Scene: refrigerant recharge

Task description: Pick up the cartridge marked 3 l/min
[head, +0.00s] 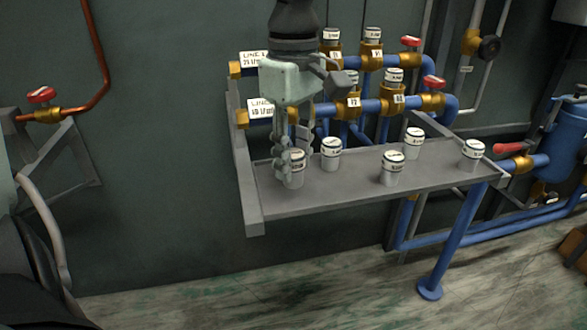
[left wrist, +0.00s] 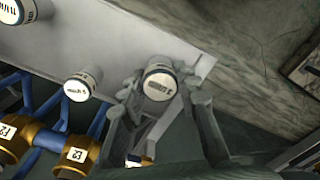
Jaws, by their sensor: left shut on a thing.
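My left gripper (head: 290,165) points down at the left end of the grey shelf (head: 330,196). It is shut on a white cartridge (head: 294,181) with a dark band near its top, which stands upright at the shelf's left end. In the left wrist view the same cartridge (left wrist: 160,84) sits between the fingers (left wrist: 161,100). Its lid label is upside down and too blurred to read surely. Another cartridge (head: 331,152) stands close to the right of the gripper. Further right stand three more cartridges (head: 392,170), (head: 414,143), (head: 473,153). My right gripper is not in view.
Behind the shelf run blue pipes (head: 465,215) with brass fittings (head: 371,108) that hold more white-topped cartridges. Red-handled valves (head: 433,82) stick out there. Line signs (head: 261,109) hang behind my gripper. The shelf's front side is open.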

